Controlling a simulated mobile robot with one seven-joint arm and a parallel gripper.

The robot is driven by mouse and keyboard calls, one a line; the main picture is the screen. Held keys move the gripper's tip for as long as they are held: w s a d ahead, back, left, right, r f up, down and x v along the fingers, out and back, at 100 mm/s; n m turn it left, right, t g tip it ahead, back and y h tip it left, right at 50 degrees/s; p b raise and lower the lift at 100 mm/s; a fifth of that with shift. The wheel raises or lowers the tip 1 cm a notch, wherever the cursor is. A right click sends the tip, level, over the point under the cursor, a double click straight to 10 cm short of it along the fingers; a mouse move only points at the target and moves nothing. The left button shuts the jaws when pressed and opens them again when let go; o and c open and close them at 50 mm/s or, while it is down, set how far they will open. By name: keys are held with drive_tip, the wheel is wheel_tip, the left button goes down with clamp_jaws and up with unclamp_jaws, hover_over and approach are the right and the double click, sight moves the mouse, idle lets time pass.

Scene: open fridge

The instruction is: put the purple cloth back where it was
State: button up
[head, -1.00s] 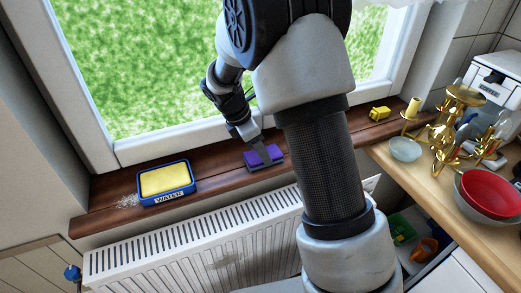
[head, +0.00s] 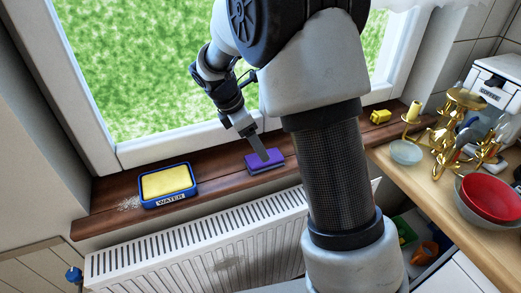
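The purple cloth (head: 261,160), a folded block with a darker lower layer, lies on the brown wooden windowsill (head: 218,178), to the right of the water tray. My gripper (head: 262,153) points down over the cloth from above and behind. One flat finger shows against the top of the cloth. The second finger is hidden, so I cannot tell how far apart they are or whether they hold the cloth.
A blue tray (head: 171,201) labelled WATER with a yellow filling stands left on the sill, beside white grains (head: 130,203). A yellow block (head: 380,116) lies at the right. A white radiator (head: 200,245) is below. The counter holds a red bowl (head: 492,196) and brass items.

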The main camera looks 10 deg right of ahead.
drive_tip(key=v, duration=0.6)
drive_tip(key=shift+r, duration=0.4)
drive_tip(key=shift+s+a, duration=0.15)
